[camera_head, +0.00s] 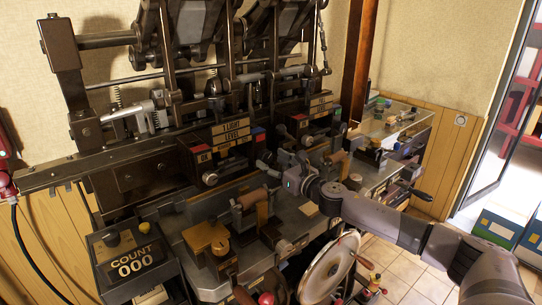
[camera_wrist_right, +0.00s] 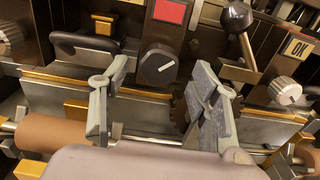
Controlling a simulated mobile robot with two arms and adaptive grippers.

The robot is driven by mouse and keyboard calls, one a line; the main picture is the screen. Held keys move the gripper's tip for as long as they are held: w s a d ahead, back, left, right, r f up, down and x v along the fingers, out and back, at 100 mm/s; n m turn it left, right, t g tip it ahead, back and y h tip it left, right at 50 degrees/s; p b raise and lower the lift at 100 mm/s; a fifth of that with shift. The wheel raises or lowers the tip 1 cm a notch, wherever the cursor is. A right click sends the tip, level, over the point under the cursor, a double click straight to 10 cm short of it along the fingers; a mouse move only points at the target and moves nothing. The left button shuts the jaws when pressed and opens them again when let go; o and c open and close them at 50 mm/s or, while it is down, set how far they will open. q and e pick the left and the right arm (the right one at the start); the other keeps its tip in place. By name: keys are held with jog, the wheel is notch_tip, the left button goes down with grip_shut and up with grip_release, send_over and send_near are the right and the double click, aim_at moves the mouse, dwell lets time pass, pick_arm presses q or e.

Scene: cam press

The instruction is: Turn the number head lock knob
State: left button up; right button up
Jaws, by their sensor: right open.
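A round black knob (camera_wrist_right: 158,66) with a white pointer line sits on a dark panel below a red square in the wrist view. No readable label names it as the number head lock knob, and I cannot single it out in the head view. My right gripper (camera_wrist_right: 163,82) is open, with one finger on each side of the knob and lower in the picture. The fingers appear apart from the knob and hold nothing. In the head view my right gripper (camera_head: 276,164) is in front of the press, between its two control boxes. My left gripper is not in view.
A pale knob (camera_wrist_right: 284,90) and a black ball lever (camera_wrist_right: 237,17) are right of the black knob. A black handle (camera_wrist_right: 85,45) is on its left. A toothed wheel (camera_wrist_right: 180,105) is close to the right finger.

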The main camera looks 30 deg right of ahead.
jog(key=shift+w+a, duration=0.15)
jog(key=shift+w, duration=0.45)
jog(key=shift+c, duration=0.3)
jog(key=c, duration=1.1)
